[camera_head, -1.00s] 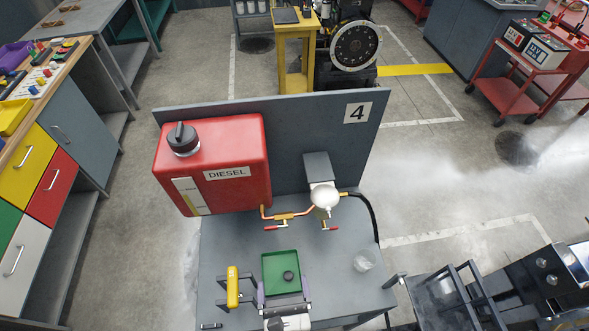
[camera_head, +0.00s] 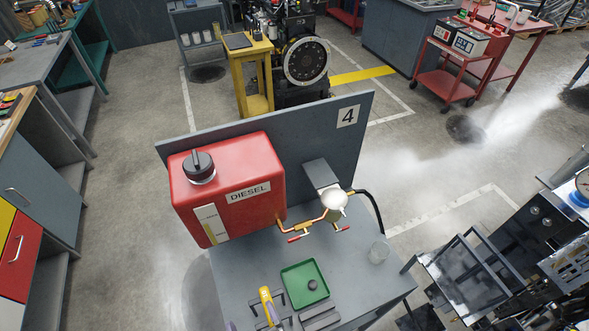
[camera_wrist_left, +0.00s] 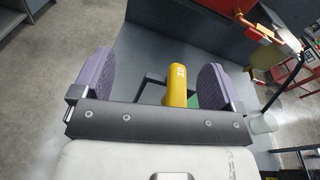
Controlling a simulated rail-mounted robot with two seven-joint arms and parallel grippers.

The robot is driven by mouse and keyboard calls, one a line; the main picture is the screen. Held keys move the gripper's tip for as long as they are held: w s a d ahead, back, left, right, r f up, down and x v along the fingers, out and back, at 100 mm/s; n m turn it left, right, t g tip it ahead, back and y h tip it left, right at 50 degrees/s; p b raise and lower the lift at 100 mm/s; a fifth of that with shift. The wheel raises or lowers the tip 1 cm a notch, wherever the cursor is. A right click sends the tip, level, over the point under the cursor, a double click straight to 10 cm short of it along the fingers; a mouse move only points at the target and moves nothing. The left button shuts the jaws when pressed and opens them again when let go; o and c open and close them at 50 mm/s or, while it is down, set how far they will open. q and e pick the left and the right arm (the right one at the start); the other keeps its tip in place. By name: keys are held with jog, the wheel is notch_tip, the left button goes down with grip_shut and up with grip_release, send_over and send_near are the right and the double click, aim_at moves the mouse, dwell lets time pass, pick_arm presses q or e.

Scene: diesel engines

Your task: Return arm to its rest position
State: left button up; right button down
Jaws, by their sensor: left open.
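My left gripper (camera_head: 250,322) is at the bottom edge of the head view, near the front of the grey workbench (camera_head: 230,280). Only its purple fingertips show there. In the left wrist view my left gripper (camera_wrist_left: 155,82) has its purple fingers spread wide with nothing held between them. A yellow-handled tool (camera_head: 266,298) sits in a dark holder beside it; in the wrist view the yellow tool (camera_wrist_left: 177,85) appears beyond the gap between the fingers. My right gripper is not in view.
A green tray (camera_head: 293,296) holding a small black part (camera_head: 312,285) lies on the bench. A dark metal frame (camera_head: 470,270) stands to the right.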

pick_arm(q)
jog(key=s+a+f+n+g+h, duration=0.35)
jog(key=s+a+n+g, duration=0.25)
jog(key=n, duration=0.7)
jog(key=s+a+f+n+g+h, duration=0.2)
jog(key=s+a+n+g+h, duration=0.3)
jog(key=n, duration=0.9)
notch_tip(320, 180, up, 18)
jog(key=s+y+p, duration=0.1)
jog(key=p, duration=1.7)
jog(key=shift+s+r+g, duration=0.15)
jog(key=shift+r+g, duration=0.05)
jog(key=shift+g, duration=0.1)
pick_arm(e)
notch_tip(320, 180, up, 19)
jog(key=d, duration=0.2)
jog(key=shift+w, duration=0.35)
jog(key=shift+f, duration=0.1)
